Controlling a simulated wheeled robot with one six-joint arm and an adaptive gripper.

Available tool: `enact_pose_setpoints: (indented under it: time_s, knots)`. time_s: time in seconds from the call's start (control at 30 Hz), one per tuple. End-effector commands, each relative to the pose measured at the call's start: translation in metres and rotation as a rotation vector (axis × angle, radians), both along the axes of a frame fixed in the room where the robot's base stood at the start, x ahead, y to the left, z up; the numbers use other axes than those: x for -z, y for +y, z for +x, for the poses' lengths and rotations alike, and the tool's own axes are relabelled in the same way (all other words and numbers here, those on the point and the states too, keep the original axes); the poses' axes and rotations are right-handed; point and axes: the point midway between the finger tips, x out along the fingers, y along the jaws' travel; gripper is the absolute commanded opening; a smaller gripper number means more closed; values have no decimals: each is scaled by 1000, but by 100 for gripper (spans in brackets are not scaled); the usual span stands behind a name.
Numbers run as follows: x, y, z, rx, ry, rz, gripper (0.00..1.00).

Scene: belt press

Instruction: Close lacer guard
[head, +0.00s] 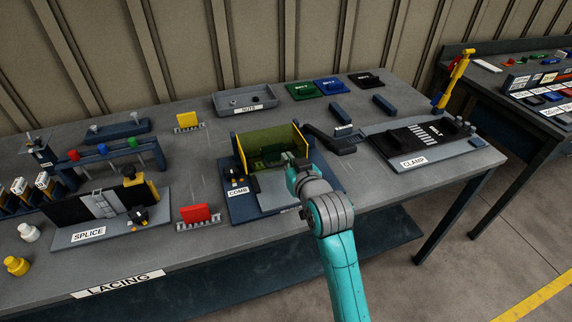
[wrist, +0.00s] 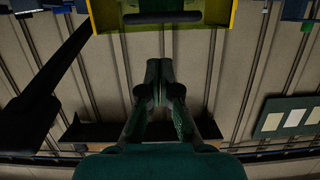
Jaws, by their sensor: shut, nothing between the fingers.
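The lacer guard (head: 262,139), a yellow-edged cover with a see-through yellow-green panel, stands raised on the unit labelled COMB (head: 238,192). In the wrist view a yellow-framed piece (wrist: 92,14), apparently the guard, crosses the top edge around a dark bar. My gripper (head: 288,159) is at the front right of the guard in the head view, over the comb unit. In the wrist view my gripper (wrist: 158,64) has its fingers together with nothing between them, and a gap shows between the tips and the yellow frame. My gripper and arm hide part of the unit's right side.
The splice unit (head: 90,232) stands to the left, with a red comb piece (head: 197,214) between. The clamp unit (head: 440,155) and a dark tool (head: 335,140) are at right. A grey NUTS tray (head: 245,101) lies behind. Bare bench shows in front.

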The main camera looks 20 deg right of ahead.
Motion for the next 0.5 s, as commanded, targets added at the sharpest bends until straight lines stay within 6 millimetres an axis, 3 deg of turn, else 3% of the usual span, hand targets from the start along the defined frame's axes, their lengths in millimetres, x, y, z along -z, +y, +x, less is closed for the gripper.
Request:
enact_pose_setpoints:
  time_s: [0.2,0.5]
  knots:
    - [26,0,15,0,2,0,0]
    - [35,1,20,0,0,0,0]
